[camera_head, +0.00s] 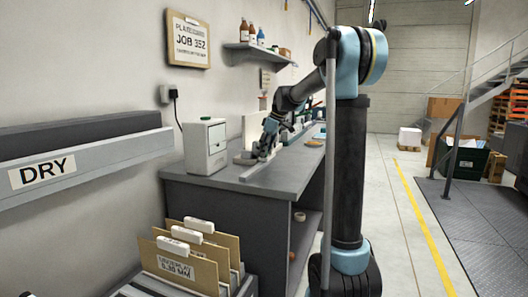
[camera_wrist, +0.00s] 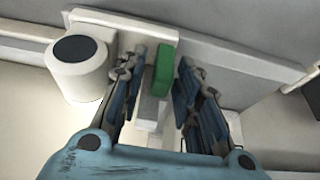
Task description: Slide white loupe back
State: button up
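In the wrist view, a white round body with a dark disc on top (camera_wrist: 80,58) looks like the white loupe; it sits left of my gripper beside a pale plate (camera_wrist: 125,25). My gripper (camera_wrist: 162,80) points down with its fingers apart. A green block (camera_wrist: 163,70) with a pale post below it lies between the fingers, with small gaps at its sides. In the head view my gripper (camera_head: 264,150) is low over a pale rail (camera_head: 262,167) on the grey bench (camera_head: 285,180). The loupe cannot be made out clearly there.
A white box with a green knob (camera_head: 206,150) stands on the bench left of my gripper. A wall shelf (camera_head: 258,52) with bottles is above. Card folders (camera_head: 185,262) stand in front, below a DRY rail (camera_head: 85,160).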

grip_shut()
jog(key=s+a, duration=0.2)
jog(key=s, duration=0.4)
jog(key=s+a, duration=0.3)
jog(key=s, duration=0.3)
jog(key=s+a, duration=0.2)
jog(key=s, duration=0.4)
jog(key=shift+a, duration=0.2)
jog(key=shift+o, duration=1.9)
grip_release()
jog(key=shift+r, duration=0.1)
jog(key=v, duration=1.1)
jog(key=shift+d+r, duration=0.2)
jog(key=shift+r, duration=0.2)
